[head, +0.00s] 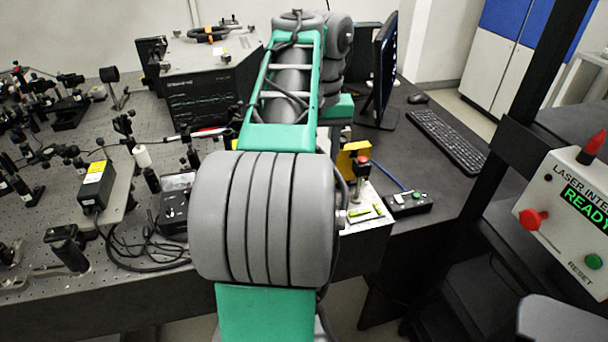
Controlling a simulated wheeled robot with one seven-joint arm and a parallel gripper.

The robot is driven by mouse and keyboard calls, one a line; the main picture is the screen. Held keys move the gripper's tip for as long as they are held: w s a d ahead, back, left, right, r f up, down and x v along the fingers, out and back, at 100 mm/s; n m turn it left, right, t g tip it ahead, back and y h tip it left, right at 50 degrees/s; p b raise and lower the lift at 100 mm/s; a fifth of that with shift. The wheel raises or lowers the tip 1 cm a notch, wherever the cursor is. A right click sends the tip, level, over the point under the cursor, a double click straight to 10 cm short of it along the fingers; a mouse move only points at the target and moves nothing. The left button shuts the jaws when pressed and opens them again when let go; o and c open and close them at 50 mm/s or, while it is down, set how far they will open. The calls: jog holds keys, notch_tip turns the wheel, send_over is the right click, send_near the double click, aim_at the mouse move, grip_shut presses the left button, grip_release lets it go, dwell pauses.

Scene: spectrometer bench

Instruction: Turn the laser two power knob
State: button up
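No label for laser two can be read, so I cannot tell which control is its power knob. A white-topped box (365,229) stands at the table's front edge, right of my arm, partly hidden by it. It has a red-and-black knob-like part (361,167) above it and a small silver round part at its left side. A black control box (175,212) with small knobs sits left of my arm. A small black box with a green button (417,196) lies right of the white-topped box. My arm runs up the middle, and its end and gripper are hidden behind its links.
A perforated optics table (150,262) with several mounts fills the left. A large dark instrument (210,95) stands behind. A monitor (383,70), keyboard (447,140) and mouse (418,98) are at the right. A laser interlock panel (565,215) reading READY and a black post stand nearer right.

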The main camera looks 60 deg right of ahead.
notch_tip(320, 180, down, 7)
jog(key=b, duration=0.5)
jog(key=shift+s+f+b, duration=0.1)
jog(key=shift+f+b, duration=0.05)
jog(key=shift+b, duration=0.2)
jog(key=shift+c, duration=0.5)
grip_shut()
